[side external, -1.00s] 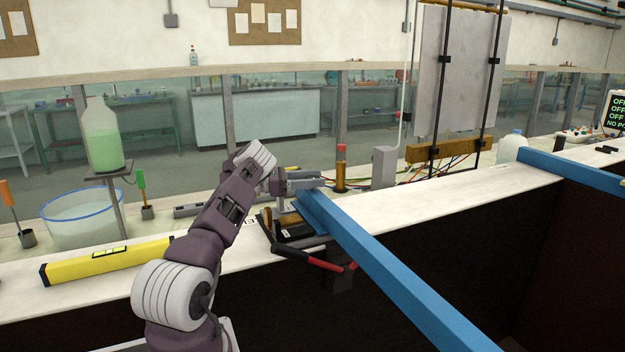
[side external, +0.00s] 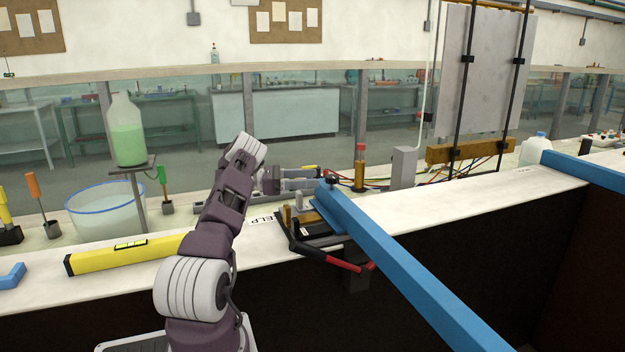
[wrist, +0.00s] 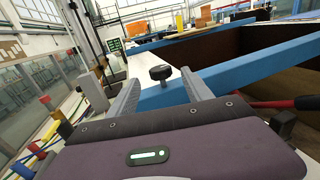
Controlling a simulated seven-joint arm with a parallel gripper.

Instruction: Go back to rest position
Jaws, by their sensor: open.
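My gripper (side external: 318,179) is at the end of my purple and white arm, over the white ledge behind the near end of the blue beam (side external: 410,275). In the wrist view my gripper (wrist: 160,95) has its two grey fingers apart with nothing held between them. A black knob (side external: 332,183) stands on the beam's end; it also shows in the wrist view (wrist: 160,73), beyond and between the fingers, apart from them. Below the beam end is a dark clamp base with a red-handled lever (side external: 340,263).
A yellow level (side external: 125,254) lies on the ledge to the left. A blue-rimmed tub (side external: 105,209) and a green-filled bottle on a stand (side external: 127,133) are behind it. A brass post (side external: 360,172), a grey box (side external: 403,166) and coloured cables are behind the gripper.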

